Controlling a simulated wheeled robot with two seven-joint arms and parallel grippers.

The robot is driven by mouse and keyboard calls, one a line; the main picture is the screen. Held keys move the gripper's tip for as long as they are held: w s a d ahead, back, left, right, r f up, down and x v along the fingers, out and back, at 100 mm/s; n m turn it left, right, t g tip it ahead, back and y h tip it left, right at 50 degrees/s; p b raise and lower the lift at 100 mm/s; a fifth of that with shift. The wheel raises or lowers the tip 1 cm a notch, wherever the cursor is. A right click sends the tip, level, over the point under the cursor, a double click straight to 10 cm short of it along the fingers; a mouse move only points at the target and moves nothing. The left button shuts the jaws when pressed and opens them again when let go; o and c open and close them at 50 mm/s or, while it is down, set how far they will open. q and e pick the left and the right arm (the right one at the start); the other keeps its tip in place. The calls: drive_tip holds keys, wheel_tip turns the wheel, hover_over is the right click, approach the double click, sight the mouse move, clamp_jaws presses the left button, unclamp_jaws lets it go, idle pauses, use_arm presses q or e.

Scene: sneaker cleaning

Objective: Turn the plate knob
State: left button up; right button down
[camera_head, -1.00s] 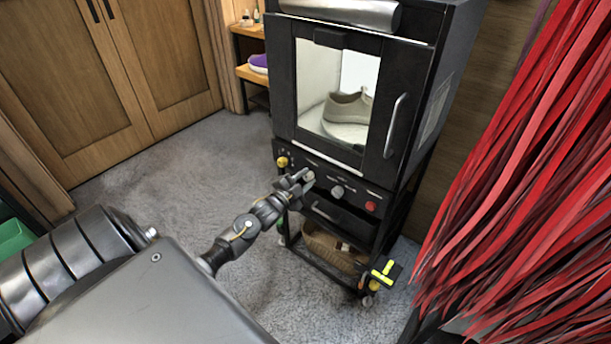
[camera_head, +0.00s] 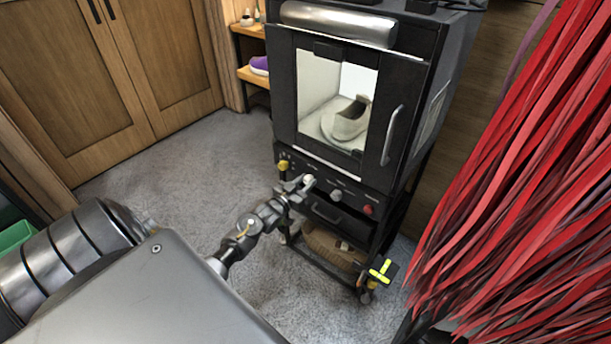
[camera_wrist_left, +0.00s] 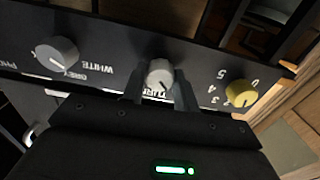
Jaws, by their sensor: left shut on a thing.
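The plate knob (camera_wrist_left: 159,77) is a small grey dial on the black control panel (camera_head: 352,190) of the cleaning cabinet (camera_head: 292,80). It sits between a yellow knob and another grey knob. My left gripper (camera_wrist_left: 160,88) is shut on the knob, with one finger on each side of it; in the head view the gripper (camera_head: 303,184) reaches the panel from the left. A beige sneaker (camera_head: 349,121) stands on a white plate behind the cabinet's window, facing away at an angle. My right gripper is not in view.
The yellow knob (camera_wrist_left: 241,93) and other grey knob (camera_wrist_left: 56,55) flank the gripper closely. A red button (camera_head: 368,210) is at the panel's right. The door handle (camera_head: 392,135) sticks out above. Red hanging strips (camera_head: 520,190) fill the right side. Grey carpet (camera_head: 165,180) lies clear at left.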

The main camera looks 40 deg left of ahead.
use_arm(q)
drive_tip(key=shift+n, duration=0.7)
drive_tip(key=o, duration=1)
drive_tip(key=s, duration=1.1)
drive_tip(key=shift+d+p, duration=0.1)
drive_tip(key=shift+p, duration=0.2)
drive_tip(key=shift+w+f, duration=0.1)
